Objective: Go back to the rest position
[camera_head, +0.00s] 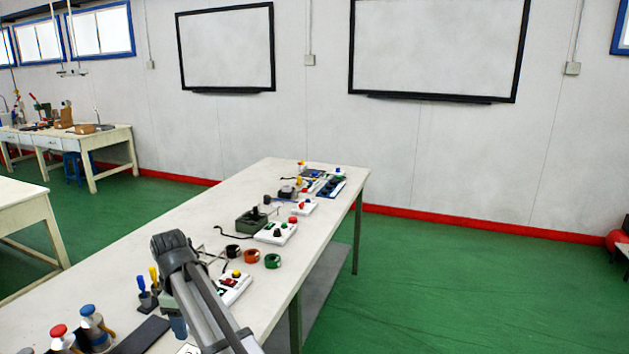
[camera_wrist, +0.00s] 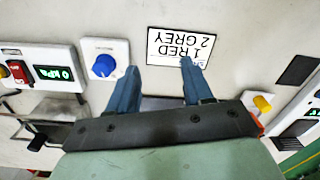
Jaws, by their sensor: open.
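My gripper (camera_wrist: 159,66) is in the wrist view, its two blue fingers spread apart with nothing between them. The fingers are over the pale table top, near a white card (camera_wrist: 184,47) that reads "1 RED 2 GREY" upside down. A white box with a blue knob (camera_wrist: 103,65) is left of the fingers. In the head view my arm reaches over the near part of the long table (camera_head: 318,172) and hides most of the gripper.
In the wrist view a display reading 0 kPa (camera_wrist: 53,73) is at the left and a yellow button (camera_wrist: 263,103) at the right. In the head view, red- and blue-capped bottles (camera_head: 93,326) stand left of my arm.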

